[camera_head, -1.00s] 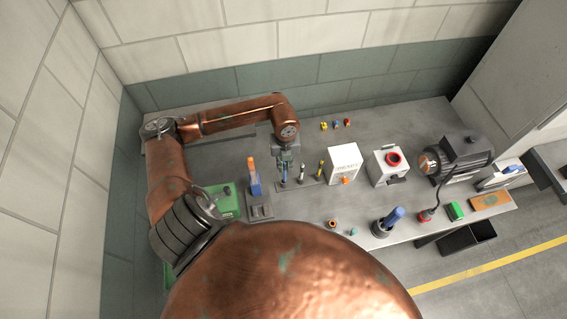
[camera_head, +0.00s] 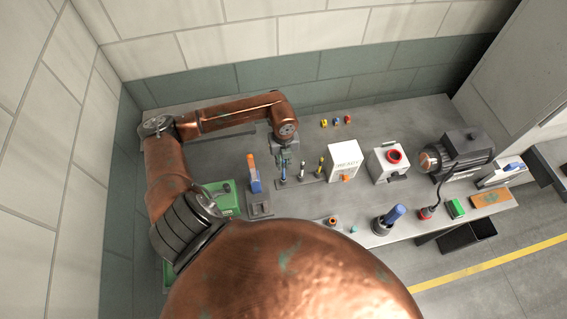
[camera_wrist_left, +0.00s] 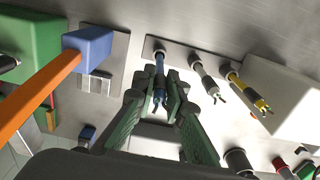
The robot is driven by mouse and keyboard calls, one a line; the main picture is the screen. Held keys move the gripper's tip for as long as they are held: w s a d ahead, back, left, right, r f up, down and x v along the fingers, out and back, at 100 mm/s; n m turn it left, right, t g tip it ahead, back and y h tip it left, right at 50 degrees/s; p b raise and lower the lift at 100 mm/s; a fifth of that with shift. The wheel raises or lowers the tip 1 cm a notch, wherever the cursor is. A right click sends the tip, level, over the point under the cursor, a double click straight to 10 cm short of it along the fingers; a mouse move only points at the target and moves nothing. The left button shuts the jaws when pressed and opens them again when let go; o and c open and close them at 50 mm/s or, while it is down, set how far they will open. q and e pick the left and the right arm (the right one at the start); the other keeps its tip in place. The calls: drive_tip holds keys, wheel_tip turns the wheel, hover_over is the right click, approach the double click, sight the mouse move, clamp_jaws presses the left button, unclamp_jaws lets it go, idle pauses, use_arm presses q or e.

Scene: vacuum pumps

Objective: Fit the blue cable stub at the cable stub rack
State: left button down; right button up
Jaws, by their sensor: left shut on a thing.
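The blue cable stub (camera_wrist_left: 159,72) stands in line with the left end of the cable stub rack (camera_wrist_left: 192,57). Its wire ends point toward the wrist camera. My left gripper (camera_wrist_left: 157,97) is shut on it, with a green-padded finger on either side. In the head view my left gripper (camera_head: 284,158) points down over the rack's left end, with the blue stub (camera_head: 283,175) below it. I cannot tell whether the stub is fully seated. A white-grey stub (camera_wrist_left: 203,78) and a yellow stub (camera_wrist_left: 243,88) stand beside it in the rack. My right gripper is not in view.
A blue block with an orange bar (camera_head: 254,180) stands close left of the gripper. A white box (camera_head: 344,162) stands to the rack's right. A white box with a red ring (camera_head: 387,165) and a motor (camera_head: 462,153) stand farther right. Small coloured parts lie behind.

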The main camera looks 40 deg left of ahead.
sight(283, 169)
use_arm(q)
drive_tip(key=shift+f+b, duration=1.15)
drive_tip(key=shift+f, duration=0.35)
drive_tip(key=shift+f+b, duration=0.35)
drive_tip(key=shift+f, duration=0.05)
drive_tip(key=shift+f, duration=0.25)
drive_tip(key=c, duration=1.9)
unclamp_jaws()
wheel_tip(283, 169, up, 12)
drive_tip(key=shift+r, duration=0.1)
